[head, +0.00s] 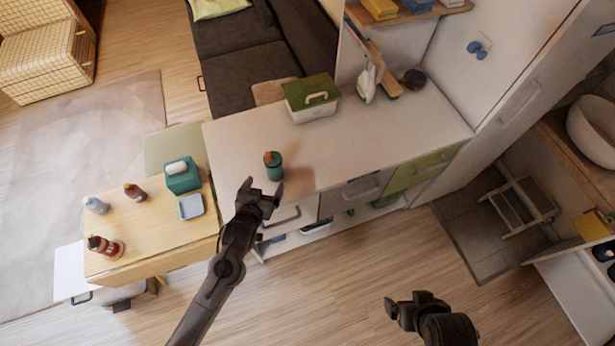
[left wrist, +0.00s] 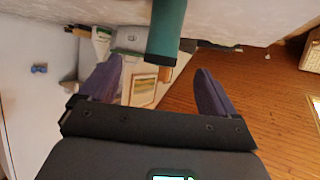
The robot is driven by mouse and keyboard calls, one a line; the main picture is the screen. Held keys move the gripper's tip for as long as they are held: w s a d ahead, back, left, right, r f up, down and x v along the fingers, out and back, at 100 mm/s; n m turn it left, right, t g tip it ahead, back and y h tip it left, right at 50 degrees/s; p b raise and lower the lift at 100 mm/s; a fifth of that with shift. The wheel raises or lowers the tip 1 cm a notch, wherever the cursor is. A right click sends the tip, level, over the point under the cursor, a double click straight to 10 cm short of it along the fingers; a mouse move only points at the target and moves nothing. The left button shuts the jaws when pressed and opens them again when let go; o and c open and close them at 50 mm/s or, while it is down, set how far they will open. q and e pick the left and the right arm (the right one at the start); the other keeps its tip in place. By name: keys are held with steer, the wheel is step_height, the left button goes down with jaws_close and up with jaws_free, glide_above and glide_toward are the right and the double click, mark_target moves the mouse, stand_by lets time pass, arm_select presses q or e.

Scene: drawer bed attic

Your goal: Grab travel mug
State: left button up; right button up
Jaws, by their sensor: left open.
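The travel mug (head: 273,166), teal with an orange-brown top, stands upright on the white counter near its front edge. My left gripper (head: 262,189) is open just in front of the mug, on its near side. I see no contact between fingers and mug. My right gripper (head: 410,303) is over the floor, away from the counter; its finger gap is unclear.
A green-lidded white box (head: 311,98) stands behind the mug on the counter (head: 390,140). A wooden side table (head: 155,225) at left holds several bottles, a teal tissue box (head: 182,176) and a light-blue tray (head: 191,207). Counter right of the mug is clear.

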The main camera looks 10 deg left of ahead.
mark_target(270, 166)
arm_select(q)
steer(key=w, duration=0.1)
steer(key=w+b, duration=0.1)
steer(key=w, duration=0.1)
steer(key=shift+a+t, duration=0.3)
steer(key=shift+a, duration=0.05)
steer(key=x, duration=0.4)
steer(key=shift+w+d+r+b, duration=0.1)
steer(key=shift+w+r+b, duration=0.1)
steer(key=shift+b, duration=0.1)
steer(key=shift+w+f, duration=0.2)
steer(key=shift+w, duration=0.3)
steer(key=shift+x, duration=2.35)
arm_select(e)
steer(key=shift+w+a+f, duration=0.1)
steer(key=shift+a+f, duration=0.05)
steer(key=shift+f, duration=0.5)
steer(key=shift+w+a+f, duration=0.1)
steer(key=shift+f, duration=0.55)
arm_select(q)
steer(key=shift+d+r, duration=0.1)
steer(key=shift+c, duration=0.3)
steer(key=c, duration=1.1)
steer(key=shift+r, duration=0.1)
